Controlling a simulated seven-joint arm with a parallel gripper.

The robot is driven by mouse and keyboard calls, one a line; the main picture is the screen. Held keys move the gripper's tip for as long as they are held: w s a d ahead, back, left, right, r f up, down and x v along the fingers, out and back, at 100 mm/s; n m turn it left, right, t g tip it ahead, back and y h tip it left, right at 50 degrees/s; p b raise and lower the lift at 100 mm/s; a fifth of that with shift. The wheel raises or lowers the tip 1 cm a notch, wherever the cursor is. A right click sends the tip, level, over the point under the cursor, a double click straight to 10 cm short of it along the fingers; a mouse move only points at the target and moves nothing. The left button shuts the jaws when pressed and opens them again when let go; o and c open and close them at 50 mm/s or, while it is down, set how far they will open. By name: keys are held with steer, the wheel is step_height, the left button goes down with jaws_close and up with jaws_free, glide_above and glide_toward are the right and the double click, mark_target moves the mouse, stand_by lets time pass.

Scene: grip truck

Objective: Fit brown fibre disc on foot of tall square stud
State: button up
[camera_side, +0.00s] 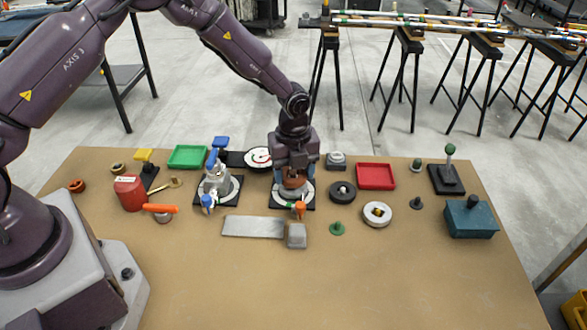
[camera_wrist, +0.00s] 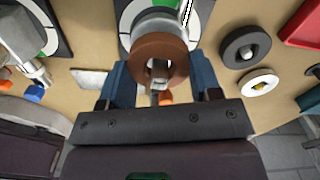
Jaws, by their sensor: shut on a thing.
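The brown fibre disc (camera_wrist: 146,49) is a thick ring between the two blue fingers of my gripper (camera_wrist: 162,64), which are shut on it. In the side view the disc (camera_side: 293,183) shows just under my gripper (camera_side: 294,174). The tall square stud (camera_wrist: 159,86) is a grey metal post whose end shows at the disc's hole in the wrist view. The stud seems to pass through the hole. A grey round body (camera_wrist: 160,25) lies behind the disc, on a white round plate over a black square base (camera_side: 279,206). I cannot tell whether the disc touches the body; the stud's foot is hidden.
A similar fixture (camera_side: 217,182) with blue handles stands to the left. A black ring (camera_side: 342,192), a white ring (camera_side: 377,214) and a red tray (camera_side: 376,176) lie to the right. An orange-tipped part (camera_side: 299,209) sits close in front. The front of the table is clear.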

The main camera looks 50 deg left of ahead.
steer(key=shift+f, duration=0.2)
steer(key=shift+f, duration=0.35)
steer(key=shift+f, duration=0.35)
stand_by(0.8)
steer(key=o, duration=1.2)
steer(key=shift+r, duration=0.1)
steer(key=shift+r, duration=3.7)
